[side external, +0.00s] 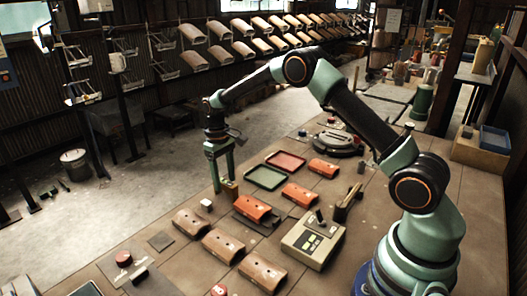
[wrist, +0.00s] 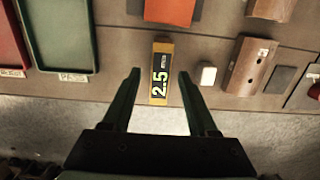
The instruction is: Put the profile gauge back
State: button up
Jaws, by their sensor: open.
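A small yellow block with a black label reading 2.5, which I take to be the profile gauge (wrist: 161,72), stands at the table's near edge in the wrist view. It also shows in the side view (side external: 230,189), just under my gripper. My gripper (wrist: 159,74) is open, with one green finger on each side of the block and a gap on both sides. In the side view my gripper (side external: 223,182) points down at the table edge. I cannot tell how far the fingertips reach down beside the block.
A white block (wrist: 208,75) and a brown curved tile (wrist: 250,65) stand to the right. Green (side external: 266,177) and red (side external: 285,160) trays lie behind. Several orange and brown tiles and a grey control box (side external: 312,240) fill the table. A dark square pad (side external: 160,241) is bare.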

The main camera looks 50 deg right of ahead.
aim_at(222, 180)
notch_tip(222, 180, up, 12)
jog(key=s+a+r+t, duration=0.3)
jog(key=s+r, duration=0.6)
jog(key=r, duration=0.2)
jog(key=s+f+t, duration=0.1)
jog(key=s, duration=0.6)
jog(key=s+a+f+t, duration=0.1)
jog(key=s+t, duration=0.1)
jog(key=s, duration=0.4)
jog(key=shift+s+a+f+t, duration=0.25)
jog(key=shift+s+f+t, duration=0.05)
jog(key=shift+s, duration=0.1)
